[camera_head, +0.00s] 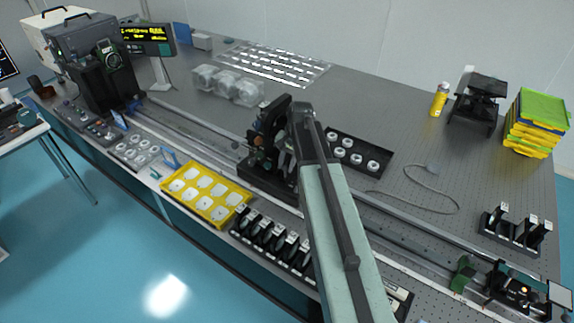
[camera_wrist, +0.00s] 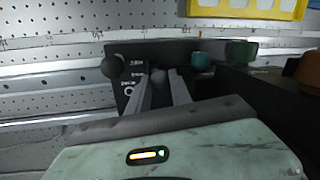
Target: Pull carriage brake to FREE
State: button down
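The carriage (camera_head: 262,138) is a dark upright assembly on the long rail, partly hidden by my arm. In the wrist view a dark plate (camera_wrist: 128,92) on it bears small white lettering that I cannot read surely. A dark round knob (camera_wrist: 158,76) sits between the tips of my gripper (camera_wrist: 160,82). A second dark knob (camera_wrist: 112,67) stands left of the lettering. I cannot tell which knob belongs to the brake. The two grey fingers are apart, with the knob in the gap; whether they press on it is unclear. In the head view my fingertips are hidden.
Right of the gripper are a teal knob (camera_wrist: 202,62), a green knob (camera_wrist: 240,51) and an orange-brown knob (camera_wrist: 309,70). A yellow tray (camera_head: 205,192) and a row of black holders (camera_head: 272,242) lie in front of the carriage. A black tray (camera_head: 372,148) lies behind it.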

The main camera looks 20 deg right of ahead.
aim_at(280, 187)
jog(key=shift+s+a, duration=0.15)
jog(key=shift+a, duration=0.05)
dwell(0.5)
jog(key=shift+a, duration=0.1)
jog(key=shift+s+a+f+t+h+b, duration=0.2)
jog(key=shift+s+a+t+h+b, duration=0.3)
jog(key=shift+h, duration=0.4)
jog(key=shift+s+a+f+t+h+b, duration=0.2)
jog(key=shift+a+t+h+b, duration=0.15)
jog(key=shift+t+h+b, duration=0.15)
jog(key=shift+s+a+f+t+h+b, duration=0.15)
jog(key=shift+a+t+h+b, duration=0.2)
jog(key=shift+h, duration=0.25)
jog(key=shift+s+a+n+t+h+b, duration=0.15)
jog(key=shift+n+t+h+b, duration=0.15)
jog(key=shift+h+b, duration=0.15)
